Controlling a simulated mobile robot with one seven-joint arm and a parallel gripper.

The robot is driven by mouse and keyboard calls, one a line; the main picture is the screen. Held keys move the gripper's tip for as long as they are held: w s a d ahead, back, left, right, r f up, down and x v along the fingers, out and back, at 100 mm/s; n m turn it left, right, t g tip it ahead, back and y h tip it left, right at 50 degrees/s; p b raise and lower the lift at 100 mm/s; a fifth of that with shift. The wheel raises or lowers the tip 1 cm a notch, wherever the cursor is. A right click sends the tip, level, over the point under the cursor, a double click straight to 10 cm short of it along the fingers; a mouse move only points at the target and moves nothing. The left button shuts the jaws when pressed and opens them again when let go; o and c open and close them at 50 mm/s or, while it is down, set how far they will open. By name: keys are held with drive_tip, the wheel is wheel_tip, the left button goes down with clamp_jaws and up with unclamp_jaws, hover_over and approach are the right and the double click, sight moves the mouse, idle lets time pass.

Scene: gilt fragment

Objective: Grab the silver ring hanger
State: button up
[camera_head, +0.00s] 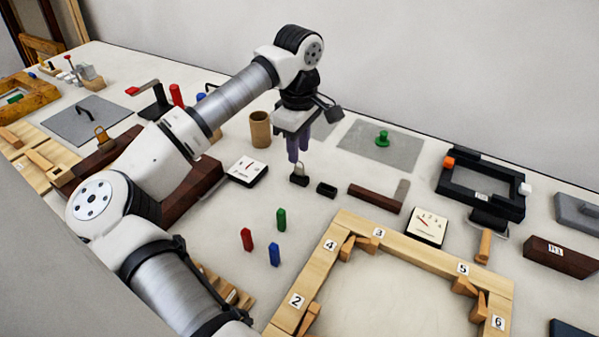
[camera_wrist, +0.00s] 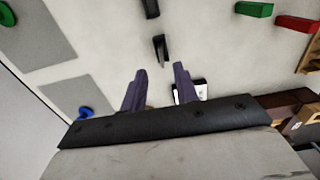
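A small dark block with a silver ring on top (camera_head: 299,178) stands on the table in the middle of the head view; I take it for the silver ring hanger. It also shows in the wrist view (camera_wrist: 160,48), just beyond my fingertips and roughly in line with the gap between them. My gripper (camera_head: 298,159) points down close above it in the head view. In the wrist view its two purple fingers (camera_wrist: 160,68) are apart with nothing held between them. I cannot tell whether a fingertip touches the ring.
A small black open box (camera_head: 327,189) lies just right of the hanger. A white dial box (camera_head: 247,171) and a wooden cup (camera_head: 260,129) stand to the left. Red (camera_head: 247,239), blue (camera_head: 274,254) and green (camera_head: 281,219) blocks stand in front. A numbered wooden frame (camera_head: 317,272) lies front right.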

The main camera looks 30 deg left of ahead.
sight(299, 175)
drive_tip(key=f, duration=0.2)
drive_tip(key=f+p, duration=0.1)
drive_tip(key=f, duration=0.2)
drive_tip(key=shift+s+d+p, duration=0.15)
drive_tip(key=shift+d+p, duration=0.05)
drive_tip(key=shift+p, duration=0.1)
clamp_jaws()
